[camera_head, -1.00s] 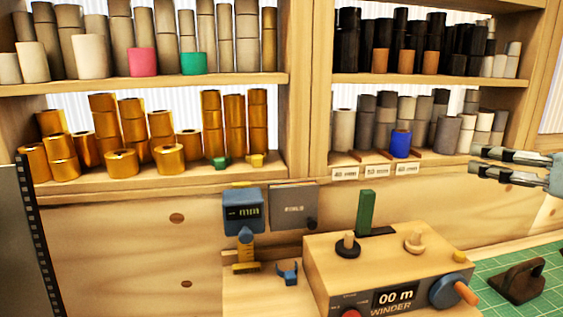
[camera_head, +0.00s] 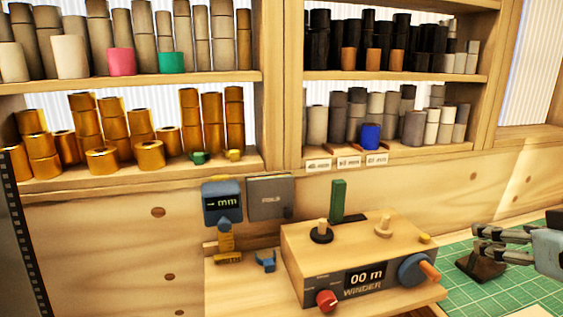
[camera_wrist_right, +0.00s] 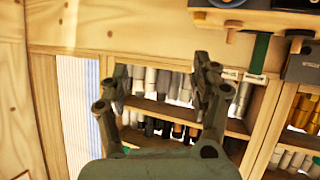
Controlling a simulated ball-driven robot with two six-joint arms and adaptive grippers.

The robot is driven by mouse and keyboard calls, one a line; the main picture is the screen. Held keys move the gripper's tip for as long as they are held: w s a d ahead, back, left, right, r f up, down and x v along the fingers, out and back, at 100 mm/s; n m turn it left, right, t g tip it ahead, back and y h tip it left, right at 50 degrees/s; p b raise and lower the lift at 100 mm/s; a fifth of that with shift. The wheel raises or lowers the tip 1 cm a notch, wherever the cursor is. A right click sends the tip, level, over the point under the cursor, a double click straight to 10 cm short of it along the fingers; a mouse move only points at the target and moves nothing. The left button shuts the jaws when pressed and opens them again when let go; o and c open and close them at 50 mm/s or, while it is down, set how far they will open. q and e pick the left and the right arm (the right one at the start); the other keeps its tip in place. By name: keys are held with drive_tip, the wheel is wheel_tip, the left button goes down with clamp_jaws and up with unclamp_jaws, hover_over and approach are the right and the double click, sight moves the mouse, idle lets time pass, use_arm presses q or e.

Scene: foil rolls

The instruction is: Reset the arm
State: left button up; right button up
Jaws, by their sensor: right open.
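My right gripper (camera_head: 484,243) comes in from the right edge in the head view, above the green cutting mat and partly in front of a dark brown object. Its fingers are apart with nothing between them. In the right wrist view the same gripper (camera_wrist_right: 165,90) shows its two dark fingers spread, with the shelves beyond them and no item held. The picture is turned over in that view. My left gripper is not seen in the head view.
The winder (camera_head: 350,262) stands on the bench left of my right gripper. The green mat (camera_head: 520,293) lies at the right, with the dark brown object (camera_head: 480,268) on it. Shelves with gold rolls (camera_head: 103,160), a blue roll (camera_head: 371,136) and several others stand behind.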

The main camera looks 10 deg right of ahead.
drive_tip(key=s+a+f+n+g+y, duration=0.3)
drive_tip(key=s+a+f+g, duration=0.6)
drive_tip(key=s+a+f, duration=0.55)
drive_tip(key=s+d+f+g+b, duration=0.15)
drive_tip(key=f+b, duration=0.45)
drive_tip(key=f, duration=1.2)
drive_tip(key=s+d+f+t+b, duration=0.1)
drive_tip(key=s+d+f+b, duration=0.35)
drive_tip(key=f, duration=1.35)
drive_tip(key=s+f+g+b, duration=0.1)
drive_tip(key=s+f+b, duration=0.4)
drive_tip(key=f, duration=0.7)
drive_tip(key=s+f+g+b, duration=0.1)
drive_tip(key=s+f+b, duration=0.4)
drive_tip(key=s+f, duration=0.5)
wheel_tip(320, 180, down, 3)
drive_tip(key=shift+s+a+f+m+b, duration=0.15)
drive_tip(key=shift+s+a+m+b, duration=0.15)
drive_tip(key=shift+m, duration=0.1)
